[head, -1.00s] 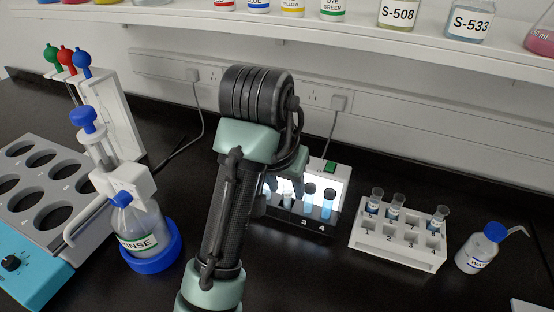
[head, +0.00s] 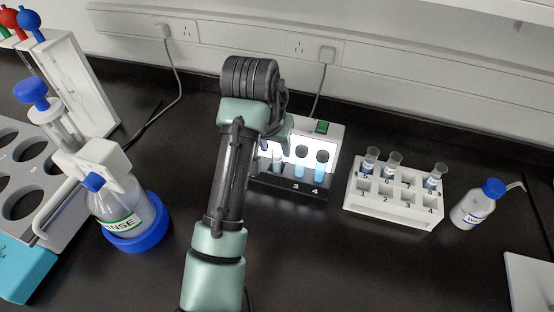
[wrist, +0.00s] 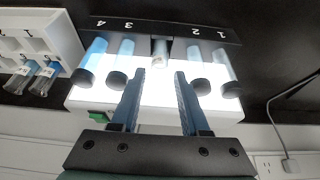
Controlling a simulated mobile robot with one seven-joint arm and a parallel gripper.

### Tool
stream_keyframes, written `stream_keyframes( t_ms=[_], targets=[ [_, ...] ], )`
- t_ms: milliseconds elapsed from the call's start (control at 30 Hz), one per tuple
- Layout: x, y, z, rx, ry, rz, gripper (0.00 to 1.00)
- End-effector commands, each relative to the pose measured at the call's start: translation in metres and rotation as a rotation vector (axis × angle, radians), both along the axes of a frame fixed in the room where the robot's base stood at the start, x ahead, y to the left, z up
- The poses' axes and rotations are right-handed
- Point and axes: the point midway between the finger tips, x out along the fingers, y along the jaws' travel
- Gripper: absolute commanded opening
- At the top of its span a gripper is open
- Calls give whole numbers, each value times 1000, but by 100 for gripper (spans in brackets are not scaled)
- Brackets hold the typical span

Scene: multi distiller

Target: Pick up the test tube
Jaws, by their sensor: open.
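A lit rack (head: 318,190) with a glowing white back panel holds several tubes in a row. In the wrist view, which shows the rack upside down, a test tube without a dark cap (wrist: 160,52) stands in the middle between slots 3 and 2. Dark-capped tubes with blue liquid stand on both sides, such as tube 3 (wrist: 121,60) and tube 2 (wrist: 196,65). My gripper (wrist: 158,78) is open and empty, with its two fingers pointing toward the middle tube, one on each side of its line. In the head view my arm hides part of the rack.
A white numbered rack (head: 402,211) with several tubes stands to the right, with a wash bottle (head: 473,205) beyond it. A rinse bottle (head: 118,212) on a blue base and a grey holed block stand left.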

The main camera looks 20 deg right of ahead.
Motion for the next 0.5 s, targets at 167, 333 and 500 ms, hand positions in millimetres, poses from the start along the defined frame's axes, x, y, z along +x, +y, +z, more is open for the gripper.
stream_keyframes(
  t_ms=[167, 333, 500],
  targets=[
    [8, -6, -25, 1, 3, 1, 45],
    [10, -8, -32, 1, 1, 0, 45],
    [10, -8, -32, 0, 0, -1, 43]
  ],
)
